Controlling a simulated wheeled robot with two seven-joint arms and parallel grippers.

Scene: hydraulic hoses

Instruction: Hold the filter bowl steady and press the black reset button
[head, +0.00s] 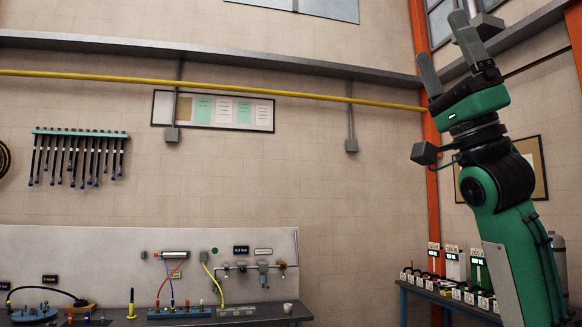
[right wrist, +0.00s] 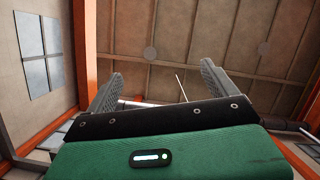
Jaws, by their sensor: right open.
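What looks like the filter bowl (head: 263,277) hangs small and grey from a pipe on the pale back panel, low in the head view. I cannot make out the black reset button at this size. My right gripper (head: 446,48) is raised high at the right of the head view, pointing up, far from the panel. In the right wrist view its two fingers (right wrist: 160,82) stand wide apart with nothing between them, facing the ceiling. My left gripper is in neither view.
The workbench (head: 240,316) below the panel carries blue hose fixtures (head: 180,312) and a white cup (head: 287,307). A second table (head: 440,297) with several small devices stands at the right, near my right arm. An orange column (head: 432,190) rises behind the arm.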

